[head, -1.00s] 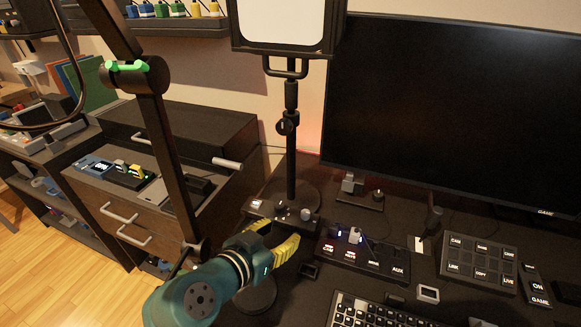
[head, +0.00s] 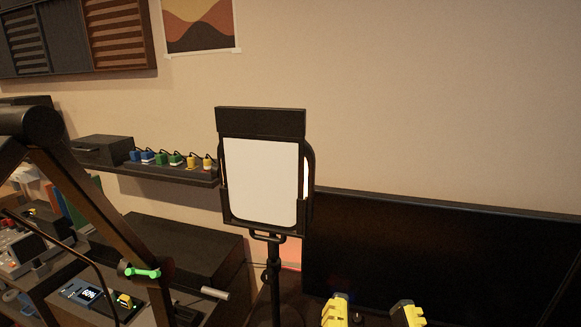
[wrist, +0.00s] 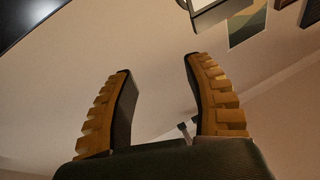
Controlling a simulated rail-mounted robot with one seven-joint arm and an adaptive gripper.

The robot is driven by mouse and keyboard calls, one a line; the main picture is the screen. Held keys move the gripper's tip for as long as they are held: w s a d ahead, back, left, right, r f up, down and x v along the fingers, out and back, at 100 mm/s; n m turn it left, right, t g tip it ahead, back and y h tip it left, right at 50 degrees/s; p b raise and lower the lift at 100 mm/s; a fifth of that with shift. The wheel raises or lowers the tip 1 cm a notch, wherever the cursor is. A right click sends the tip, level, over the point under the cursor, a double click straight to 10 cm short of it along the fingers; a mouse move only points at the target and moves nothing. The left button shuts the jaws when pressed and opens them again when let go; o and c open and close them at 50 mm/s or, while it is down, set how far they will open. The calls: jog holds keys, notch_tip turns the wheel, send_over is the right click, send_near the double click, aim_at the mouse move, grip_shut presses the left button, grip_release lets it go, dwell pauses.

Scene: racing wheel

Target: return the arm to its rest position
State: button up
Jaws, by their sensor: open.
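My gripper (head: 372,311) shows at the bottom of the head view, with only its two yellow ridged fingertips in sight. The fingers are spread apart in front of the dark monitor. In the wrist view my gripper (wrist: 158,75) is open, with nothing between its fingers and the plain wall beyond them. The rest of my arm is out of the head view, below its lower edge.
A white panel light (head: 261,182) on a stand is left of my gripper. A large dark monitor (head: 440,265) stands behind the fingers. A wall shelf (head: 190,177) holds several small coloured items. A black jointed boom arm (head: 90,215) crosses the left side.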

notch_tip(320, 180, up, 40)
jog(key=a+n+y+p, duration=0.1)
jog(key=n+p, duration=0.1)
jog(key=p, duration=3.6)
jog(key=shift+s+f+t, duration=0.15)
jog(key=shift+s+t, duration=0.25)
